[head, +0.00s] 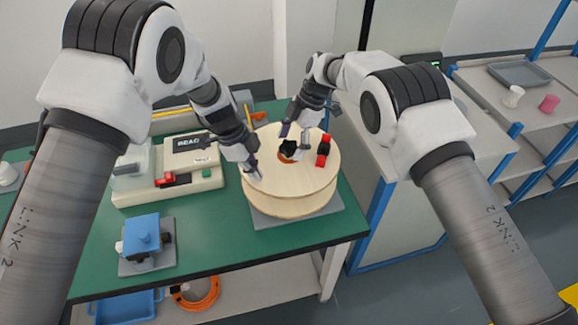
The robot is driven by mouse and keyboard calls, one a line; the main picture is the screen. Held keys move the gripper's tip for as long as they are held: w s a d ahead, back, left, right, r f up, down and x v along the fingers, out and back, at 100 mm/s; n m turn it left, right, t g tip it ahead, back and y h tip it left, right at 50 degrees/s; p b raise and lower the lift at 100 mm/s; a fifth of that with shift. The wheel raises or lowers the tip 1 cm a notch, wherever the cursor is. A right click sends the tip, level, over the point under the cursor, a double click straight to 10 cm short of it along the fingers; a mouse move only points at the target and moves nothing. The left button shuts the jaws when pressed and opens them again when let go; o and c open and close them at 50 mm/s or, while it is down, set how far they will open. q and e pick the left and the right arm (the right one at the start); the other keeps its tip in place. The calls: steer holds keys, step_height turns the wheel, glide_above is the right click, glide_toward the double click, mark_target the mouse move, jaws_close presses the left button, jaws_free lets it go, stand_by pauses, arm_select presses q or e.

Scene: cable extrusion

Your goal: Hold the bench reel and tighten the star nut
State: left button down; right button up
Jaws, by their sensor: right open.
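The bench reel (297,192) is a pale wooden spool lying flat on a grey plate on the green table. The black star nut (289,148) sits near the middle of its top, over an orange-brown ring. My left gripper (253,160) is at the reel's left rim, with a fingertip over the top face; whether it grips the rim is hard to see. My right gripper (294,138) is open above the star nut, its fingers on either side of it. A red and black piece (324,150) lies on the right part of the reel's top.
A white machine (190,158) with a dark display stands left of the reel. A blue device (143,236) on a grey plate is at the front left. The green table (215,238) is clear between them. A shelf rack stands at the right.

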steer(key=shift+n+g, duration=0.3)
steer(key=shift+n, duration=0.7)
steer(key=shift+w, duration=0.4)
steer(key=c, duration=1.1)
steer(key=shift+o, duration=0.2)
